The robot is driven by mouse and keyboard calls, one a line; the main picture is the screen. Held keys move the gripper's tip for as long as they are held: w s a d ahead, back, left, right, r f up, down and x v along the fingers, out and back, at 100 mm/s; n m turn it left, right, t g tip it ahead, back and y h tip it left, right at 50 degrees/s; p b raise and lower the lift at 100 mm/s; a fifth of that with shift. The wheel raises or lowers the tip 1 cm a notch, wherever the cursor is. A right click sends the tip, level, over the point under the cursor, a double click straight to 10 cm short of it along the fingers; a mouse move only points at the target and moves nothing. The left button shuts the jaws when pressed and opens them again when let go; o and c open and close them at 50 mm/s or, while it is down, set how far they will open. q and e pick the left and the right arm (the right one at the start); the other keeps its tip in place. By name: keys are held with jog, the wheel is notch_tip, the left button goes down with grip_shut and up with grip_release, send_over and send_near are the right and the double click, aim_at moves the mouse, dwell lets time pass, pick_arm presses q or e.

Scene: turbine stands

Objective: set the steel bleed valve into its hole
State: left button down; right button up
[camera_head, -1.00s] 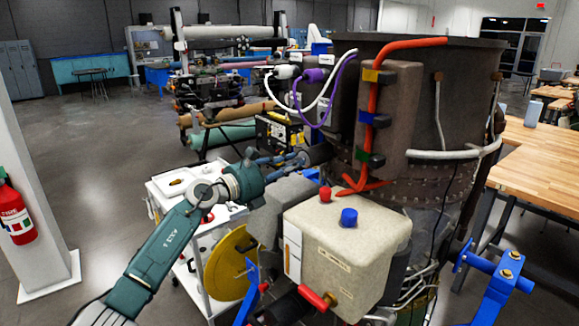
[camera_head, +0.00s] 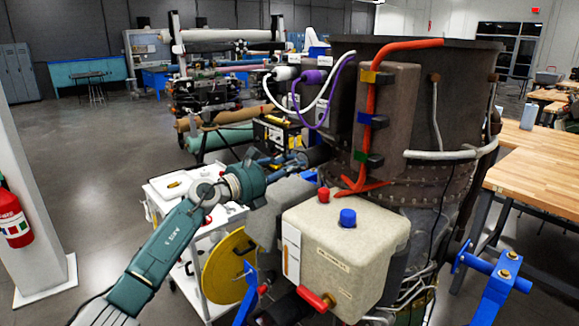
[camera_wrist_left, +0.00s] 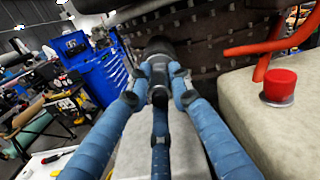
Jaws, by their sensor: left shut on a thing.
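My left gripper (camera_head: 299,160) is at the end of the teal arm coming in from the left. It is beside the dark riveted engine casing (camera_head: 390,185), behind the beige tank. In the left wrist view its blue fingers (camera_wrist_left: 160,84) are shut on a dark grey cylindrical part, the bleed valve (camera_wrist_left: 158,50). The valve points away from the wrist towards the casing. I cannot tell whether it touches the casing. Its hole cannot be made out. My right gripper is not in view.
The beige tank (camera_head: 330,245), with a red cap (camera_head: 323,195) and a blue cap (camera_head: 347,217), stands close in front. A white cart (camera_head: 205,235) and a yellow disc (camera_head: 229,265) are below my left arm. A wooden workbench (camera_head: 540,165) is at the right.

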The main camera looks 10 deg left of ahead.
pick_arm(q)
jog(key=shift+r, duration=0.3)
jog(key=c, duration=1.7)
grip_release()
jog(key=shift+w, duration=0.1)
jog(key=shift+c, duration=0.2)
jog(key=shift+o, duration=1.3)
jog(key=shift+w+d+f, duration=0.1)
jog(key=shift+w+d, duration=0.1)
jog(key=shift+w+d+f, duration=0.15)
jog(key=shift+f, duration=0.05)
jog(key=shift+o, duration=0.7)
jog(key=shift+s+a, duration=0.2)
